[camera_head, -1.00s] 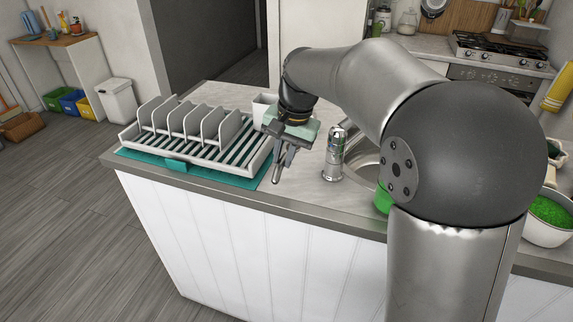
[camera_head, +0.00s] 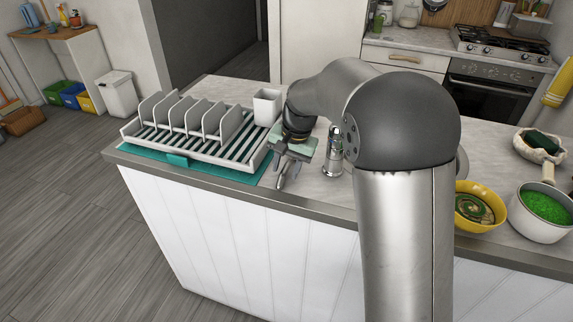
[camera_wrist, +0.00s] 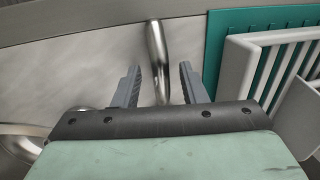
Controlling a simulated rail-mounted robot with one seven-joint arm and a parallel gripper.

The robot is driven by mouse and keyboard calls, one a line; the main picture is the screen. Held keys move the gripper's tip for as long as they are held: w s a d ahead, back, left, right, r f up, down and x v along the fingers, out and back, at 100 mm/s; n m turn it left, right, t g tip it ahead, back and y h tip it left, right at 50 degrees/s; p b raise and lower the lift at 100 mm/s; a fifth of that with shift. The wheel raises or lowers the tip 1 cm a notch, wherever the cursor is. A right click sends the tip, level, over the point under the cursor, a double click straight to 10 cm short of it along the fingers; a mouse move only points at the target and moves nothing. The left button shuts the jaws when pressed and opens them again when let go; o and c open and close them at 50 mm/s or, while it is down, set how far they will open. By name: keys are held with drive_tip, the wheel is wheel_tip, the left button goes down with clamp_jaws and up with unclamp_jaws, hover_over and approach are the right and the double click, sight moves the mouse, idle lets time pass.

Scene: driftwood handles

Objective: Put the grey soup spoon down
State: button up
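My gripper (camera_head: 287,174) is over the counter strip between the dish rack and the tap, pointing down. In the wrist view its two fingers (camera_wrist: 160,84) stand apart. The shiny grey spoon (camera_wrist: 157,55) shows between them, with a visible gap on either side. Its rounded end points toward the counter's front edge; its other end is hidden behind my gripper's body. In the head view a small metallic part of the spoon (camera_head: 281,183) shows below the fingers. I cannot tell whether it rests fully on the counter (camera_head: 318,192).
A white dish rack (camera_head: 180,148) on a teal mat (camera_head: 221,172) stands left of my gripper, with a white cup (camera_head: 267,106) behind. The tap (camera_head: 334,155) is close on the right. A yellow bowl (camera_head: 473,222) and a white pot (camera_head: 530,228) stand further right.

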idle(0.3)
drive_tip(key=shift+f+b, duration=0.15)
drive_tip(key=shift+b, duration=0.15)
drive_tip(key=s+d+r, duration=0.1)
drive_tip(key=d+r, duration=0.2)
drive_tip(key=r, duration=1.4)
drive_tip(key=shift+s+r+b, duration=0.15)
drive_tip(key=shift+s+b, duration=0.2)
drive_tip(key=shift+s, duration=0.05)
drive_tip(key=s+d+f+n, duration=0.1)
drive_tip(key=s+d+f, duration=0.2)
drive_tip(key=s+f, duration=0.3)
drive_tip(key=s+d+f+n+h, duration=0.1)
drive_tip(key=s+d+f, duration=0.3)
drive_tip(key=s, duration=0.9)
drive_tip(key=s+d+f+n, duration=0.2)
drive_tip(key=s+d+f, duration=0.1)
drive_tip(key=s+f, duration=0.5)
drive_tip(key=shift+s+d+f+h, duration=0.25)
drive_tip(key=shift+s+d+h, duration=0.15)
drive_tip(key=shift+s, duration=0.3)
